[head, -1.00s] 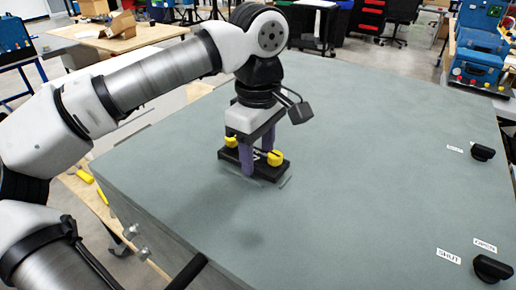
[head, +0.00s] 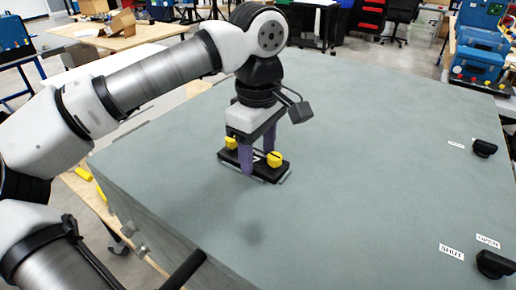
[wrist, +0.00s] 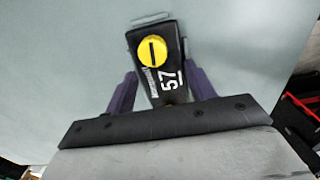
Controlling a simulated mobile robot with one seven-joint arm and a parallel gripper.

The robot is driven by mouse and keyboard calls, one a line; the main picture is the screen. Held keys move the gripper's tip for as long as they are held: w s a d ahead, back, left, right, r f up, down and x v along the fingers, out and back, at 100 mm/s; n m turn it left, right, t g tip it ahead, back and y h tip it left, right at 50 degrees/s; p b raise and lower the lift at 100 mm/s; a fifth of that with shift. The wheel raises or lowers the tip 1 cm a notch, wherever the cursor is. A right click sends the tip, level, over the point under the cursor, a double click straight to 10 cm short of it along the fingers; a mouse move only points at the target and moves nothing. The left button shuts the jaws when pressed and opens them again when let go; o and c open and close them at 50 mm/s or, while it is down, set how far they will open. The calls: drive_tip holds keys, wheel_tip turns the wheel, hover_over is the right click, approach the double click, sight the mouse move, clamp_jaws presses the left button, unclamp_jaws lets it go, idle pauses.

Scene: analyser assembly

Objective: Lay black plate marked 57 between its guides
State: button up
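The black plate marked 57 (head: 262,172) lies flat and low over the grey table top, with a yellow knob near each end. In the wrist view the plate (wrist: 169,92) shows its white 57 and one yellow knob (wrist: 152,51). My gripper (head: 258,155) points down with its two purple fingers on either long side of the plate, shut on it. In the wrist view the fingertips (wrist: 160,75) meet the plate's sides. A pale guide (wrist: 151,18) shows just past the plate's far end. Whether the plate fully touches the table cannot be told.
The grey table top (head: 370,150) is clear around the plate. Black knobs (head: 494,264) stand at the right edge, near labels SHUT (head: 452,252) and OPEN (head: 488,241). A blue case (head: 478,60) stands beyond the far right corner.

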drive_tip(key=shift+o, duration=0.7)
drive_tip(key=shift+s+f, duration=0.1)
drive_tip(key=shift+f, duration=0.1)
drive_tip(key=shift+s, duration=0.1)
drive_tip(key=shift+a, duration=0.1)
drive_tip(key=shift+a, duration=0.1)
drive_tip(key=shift+r+p, duration=0.6)
drive_tip(key=shift+r, duration=0.25)
drive_tip(key=shift+r+p, duration=1.95)
drive_tip(key=shift+r, duration=0.85)
